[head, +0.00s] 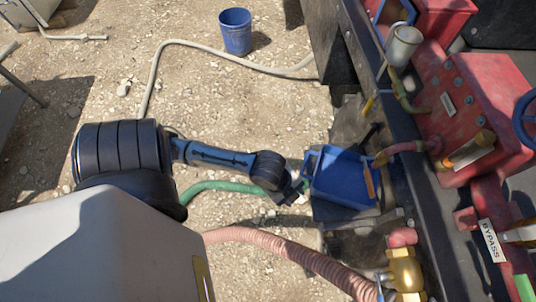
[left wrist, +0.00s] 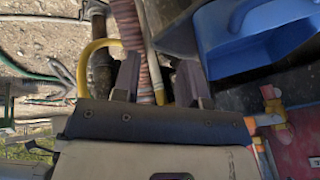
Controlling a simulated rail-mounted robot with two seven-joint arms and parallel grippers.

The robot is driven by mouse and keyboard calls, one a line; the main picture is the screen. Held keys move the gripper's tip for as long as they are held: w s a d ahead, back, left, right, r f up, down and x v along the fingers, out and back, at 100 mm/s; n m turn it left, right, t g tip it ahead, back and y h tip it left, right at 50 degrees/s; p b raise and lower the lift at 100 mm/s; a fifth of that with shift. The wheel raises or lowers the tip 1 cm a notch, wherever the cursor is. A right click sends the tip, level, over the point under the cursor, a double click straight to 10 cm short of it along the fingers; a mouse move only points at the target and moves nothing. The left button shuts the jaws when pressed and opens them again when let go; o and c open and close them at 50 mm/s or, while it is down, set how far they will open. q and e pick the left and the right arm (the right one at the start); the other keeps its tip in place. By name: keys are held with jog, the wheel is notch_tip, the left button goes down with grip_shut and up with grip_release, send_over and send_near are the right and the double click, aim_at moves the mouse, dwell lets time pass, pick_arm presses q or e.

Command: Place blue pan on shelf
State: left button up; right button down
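The blue pan (head: 343,180) is a shallow rectangular tray. It sits beside the dark steel rail of the red machine, right of centre in the head view. In the left wrist view, the pan (left wrist: 262,40) is at the upper right, with a handle-like loop on its near side. My left gripper (head: 292,192) is just left of the pan. In the left wrist view, my left gripper (left wrist: 158,80) has its fingers spread apart, with nothing held between them; the pan lies outside the right finger. I cannot tell which surface is the shelf. My right gripper is out of view.
The red machine (head: 465,110) with valves and pipes fills the right side. A pink ribbed hose (head: 285,252) and a green hose (head: 222,186) run below my left arm. A blue bucket (head: 235,31) stands on open gravel at the top.

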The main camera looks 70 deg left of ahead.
pick_arm(q)
jog(key=s+d+f+n+y, duration=0.1)
jog(key=s+f+n+y, duration=0.1)
jog(key=s+n, duration=0.5)
jog(key=n, duration=0.5)
jog(key=shift+s+g, duration=0.4)
dwell(0.5)
